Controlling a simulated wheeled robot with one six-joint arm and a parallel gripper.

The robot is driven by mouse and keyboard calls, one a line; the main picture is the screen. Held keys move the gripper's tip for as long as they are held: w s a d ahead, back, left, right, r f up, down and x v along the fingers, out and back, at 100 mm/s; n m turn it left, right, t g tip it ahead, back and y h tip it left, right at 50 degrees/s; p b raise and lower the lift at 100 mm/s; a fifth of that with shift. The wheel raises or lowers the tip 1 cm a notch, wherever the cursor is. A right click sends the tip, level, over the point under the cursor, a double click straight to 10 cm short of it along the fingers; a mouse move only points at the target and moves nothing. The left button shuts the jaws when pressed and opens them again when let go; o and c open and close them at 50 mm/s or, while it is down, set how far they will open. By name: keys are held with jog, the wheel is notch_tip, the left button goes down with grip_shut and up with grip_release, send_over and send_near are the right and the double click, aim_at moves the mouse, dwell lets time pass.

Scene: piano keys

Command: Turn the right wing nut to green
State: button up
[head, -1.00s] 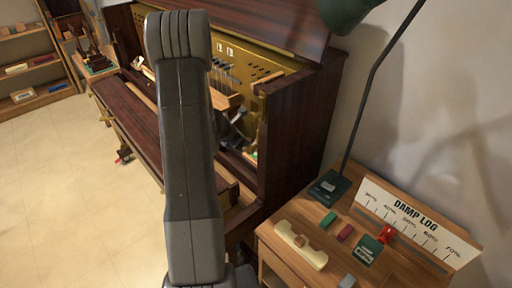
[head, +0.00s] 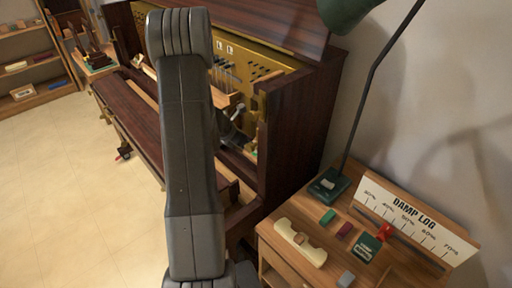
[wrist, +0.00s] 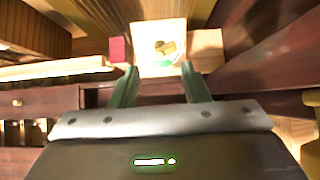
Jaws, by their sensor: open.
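In the wrist view a small brass wing nut (wrist: 167,48) sits on a pale, brightly lit plate (wrist: 146,30). A green mark (wrist: 163,64) lies at the plate's near edge, and a red block or mark (wrist: 119,49) is left of the plate. My gripper (wrist: 160,72) is open, its two greenish fingers apart and empty. The fingertips point toward the plate, either side of the nut in the picture; I cannot tell the depth between them. In the head view my gripper (head: 236,128) is inside the open piano, partly behind my arm. The nut is not clear there.
Dark piano wood (wrist: 265,60) lies close on the right in the wrist view, and a pale rail (wrist: 55,70) on the left. In the head view a side table (head: 290,262) holds a lamp base (head: 328,186), small blocks and a damp log gauge (head: 415,222).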

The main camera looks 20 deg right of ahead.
jog(key=shift+r, duration=0.1)
jog(key=p+v, duration=0.5)
jog(key=v, duration=0.6)
dwell(1.1)
